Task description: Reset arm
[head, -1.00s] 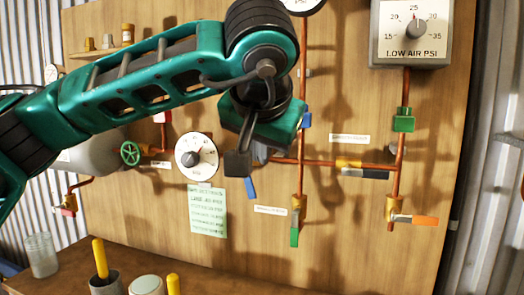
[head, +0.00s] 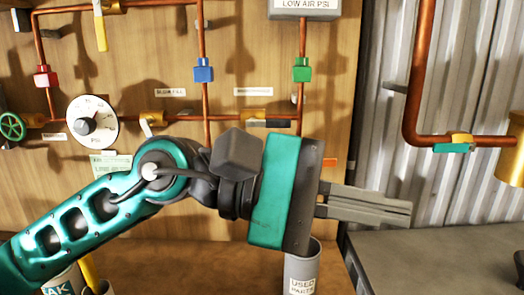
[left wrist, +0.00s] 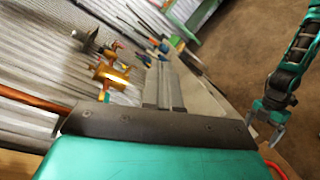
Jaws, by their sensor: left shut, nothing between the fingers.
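My left arm comes in from the left in the head view. Its gripper (head: 408,213) points right, with its grey fingers together and nothing between them. The fingers are in front of the corrugated wall, right of the wooden panel's edge. In the left wrist view the same fingers (left wrist: 161,72) lie side by side and empty. A teal arm, which looks like my right one, shows at the right of that view. Its gripper (left wrist: 267,122) points down with its fingers apart and nothing seen between them. My right gripper is not in the head view.
The wooden panel (head: 120,75) carries copper pipes, coloured valves and a round gauge (head: 91,121). A "used parts" cup (head: 301,272) stands below my left gripper. A grey bench top (head: 440,262) at the right is mostly clear. A copper pipe (head: 418,75) runs down the corrugated wall.

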